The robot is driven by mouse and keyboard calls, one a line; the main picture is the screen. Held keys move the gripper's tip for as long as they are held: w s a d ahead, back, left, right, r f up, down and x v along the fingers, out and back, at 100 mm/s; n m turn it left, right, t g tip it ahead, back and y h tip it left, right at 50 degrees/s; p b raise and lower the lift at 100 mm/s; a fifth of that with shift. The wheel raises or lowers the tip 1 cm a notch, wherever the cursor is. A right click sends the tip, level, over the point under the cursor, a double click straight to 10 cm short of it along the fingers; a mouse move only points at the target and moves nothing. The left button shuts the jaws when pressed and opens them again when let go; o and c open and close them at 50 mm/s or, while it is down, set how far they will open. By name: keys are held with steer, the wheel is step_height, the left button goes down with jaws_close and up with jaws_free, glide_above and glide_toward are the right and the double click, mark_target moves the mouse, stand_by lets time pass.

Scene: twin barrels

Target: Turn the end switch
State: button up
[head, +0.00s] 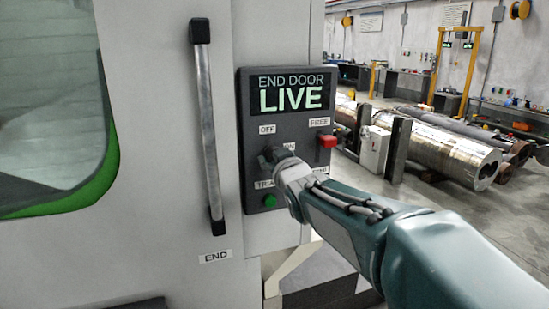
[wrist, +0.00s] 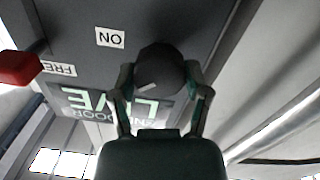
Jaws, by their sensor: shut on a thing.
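The end switch is a dark round knob (wrist: 158,68) with a pale pointer line, seen close up in the wrist view. My gripper (wrist: 160,72) has one finger on each side of the knob and is shut on it. In the head view, my gripper (head: 272,160) reaches the dark control panel (head: 246,110) from the right and largely hides the knob. An OFF label (head: 267,129) is above it, and an ON label shows in the wrist view (wrist: 110,37). The panel display (head: 291,91) reads "END DOOR LIVE".
A green button (head: 270,201) is below. A long vertical door handle (head: 207,130) stands to the left. Metal barrels (head: 440,145) lie in the background at right.

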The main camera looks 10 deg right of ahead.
steer(key=m, duration=0.4)
steer(key=shift+f, duration=0.35)
steer(key=shift+d+m, duration=0.1)
steer(key=shift+m, duration=1.6)
steer(key=shift+y, duration=0.4)
steer(key=o, duration=1.1)
steer(key=shift+w, duration=0.1)
steer(key=shift+o, duration=0.2)
steer(key=shift+r, duration=0.2)
